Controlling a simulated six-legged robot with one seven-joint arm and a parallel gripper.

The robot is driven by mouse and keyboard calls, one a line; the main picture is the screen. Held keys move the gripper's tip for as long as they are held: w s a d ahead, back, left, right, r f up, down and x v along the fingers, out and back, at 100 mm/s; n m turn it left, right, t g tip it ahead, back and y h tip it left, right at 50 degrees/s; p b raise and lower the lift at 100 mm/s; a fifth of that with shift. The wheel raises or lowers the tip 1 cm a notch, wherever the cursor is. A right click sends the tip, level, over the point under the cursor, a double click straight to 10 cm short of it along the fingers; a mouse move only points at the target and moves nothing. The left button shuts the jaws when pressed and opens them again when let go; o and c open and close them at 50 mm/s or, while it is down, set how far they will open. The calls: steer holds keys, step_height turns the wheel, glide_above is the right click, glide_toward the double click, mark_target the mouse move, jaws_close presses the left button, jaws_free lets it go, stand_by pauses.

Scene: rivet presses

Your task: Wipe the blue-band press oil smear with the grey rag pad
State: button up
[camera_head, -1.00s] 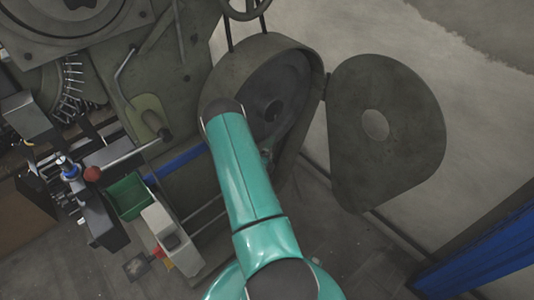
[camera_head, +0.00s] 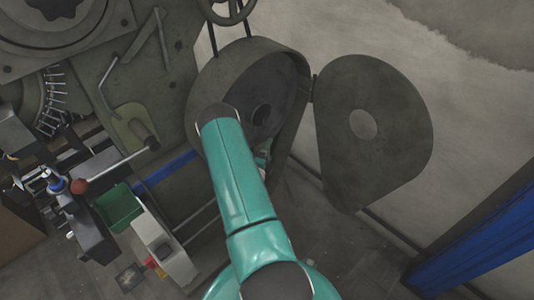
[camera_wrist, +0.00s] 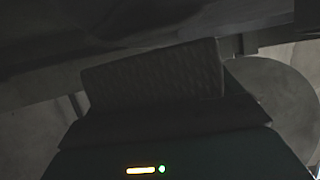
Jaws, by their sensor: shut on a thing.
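The grey rag pad (camera_wrist: 150,75), a quilted block, is held at the front of my gripper (camera_wrist: 165,118) in the wrist view. My gripper is shut on it, though the fingers are dark and hard to make out. A dark surface lies just above the pad; I cannot tell whether they touch. In the head view the press (camera_head: 185,70) has a blue band (camera_head: 168,170) low on its side. My teal arm reaches toward its rounded housing (camera_head: 285,55) and hides my gripper and the pad there. I cannot make out any oil smear.
An open guard cover (camera_head: 385,150) stands out to the right of the housing. A red-knobbed lever (camera_head: 80,186), a green bin (camera_head: 118,207) and a pale box (camera_head: 165,250) are at lower left. A blue post (camera_head: 480,240) stands at lower right. Floor shows between.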

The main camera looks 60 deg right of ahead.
steer(key=w+a, duration=0.1)
steer(key=w+a+r, duration=0.1)
steer(key=shift+a, duration=0.35)
steer(key=shift+s+f, duration=0.1)
steer(key=s+d, duration=0.1)
steer(key=d, duration=0.3)
steer(key=shift+w+a, duration=0.25)
steer(key=shift+a, duration=0.75)
steer(key=shift+w+a, duration=0.2)
steer(key=shift+a, duration=0.8)
steer(key=a, duration=0.4)
steer(key=shift+w, duration=0.1)
stand_by(0.4)
